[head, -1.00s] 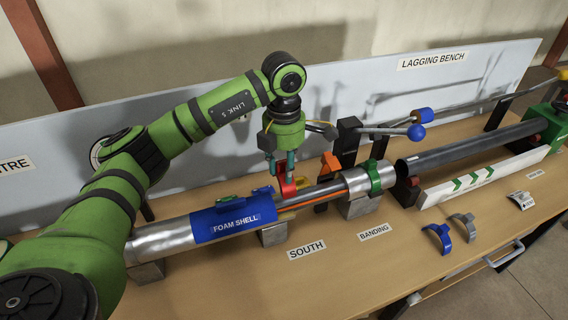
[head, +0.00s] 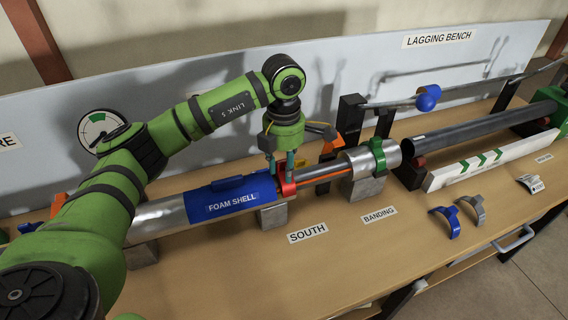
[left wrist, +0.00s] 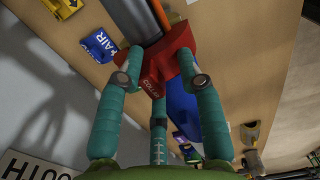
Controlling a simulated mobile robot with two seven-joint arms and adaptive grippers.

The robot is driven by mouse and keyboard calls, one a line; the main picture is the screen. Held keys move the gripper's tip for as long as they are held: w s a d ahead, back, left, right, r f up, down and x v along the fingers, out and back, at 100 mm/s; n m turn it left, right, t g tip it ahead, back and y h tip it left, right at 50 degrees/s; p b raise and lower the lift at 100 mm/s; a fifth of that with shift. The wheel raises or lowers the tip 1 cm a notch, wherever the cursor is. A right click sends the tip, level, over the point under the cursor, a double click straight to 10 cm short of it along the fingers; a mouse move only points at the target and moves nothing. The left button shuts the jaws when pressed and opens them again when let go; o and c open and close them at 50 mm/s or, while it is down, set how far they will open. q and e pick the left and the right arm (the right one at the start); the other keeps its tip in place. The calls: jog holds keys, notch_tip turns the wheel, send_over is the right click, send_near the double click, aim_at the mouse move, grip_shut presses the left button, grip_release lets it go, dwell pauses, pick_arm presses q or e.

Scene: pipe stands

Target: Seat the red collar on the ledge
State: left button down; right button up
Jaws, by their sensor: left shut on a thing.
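The red collar (head: 287,184) is at the pipe just right of the blue foam shell (head: 230,204). My left gripper (head: 281,168) comes down from above with its teal fingers shut on the collar. In the left wrist view the red collar (left wrist: 165,66) lies between the teal fingers, against the grey pipe (left wrist: 140,20). The collar hides part of the pipe, and I cannot tell whether it touches the foam shell's end. I cannot make out a separate ledge under it. My right gripper is not in view.
A green clamp (head: 379,154) sits on the thicker silver pipe to the right. A blue clip (head: 445,221) and a grey clip (head: 471,209) lie at the right front. The bench near the SOUTH label (head: 308,232) is clear.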

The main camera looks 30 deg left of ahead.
aim_at(284, 163)
pick_arm(q)
jog(key=shift+f, duration=0.2)
jog(key=c, duration=0.7)
grip_release()
jog(key=shift+c, duration=0.2)
notch_tip(284, 163, up, 12)
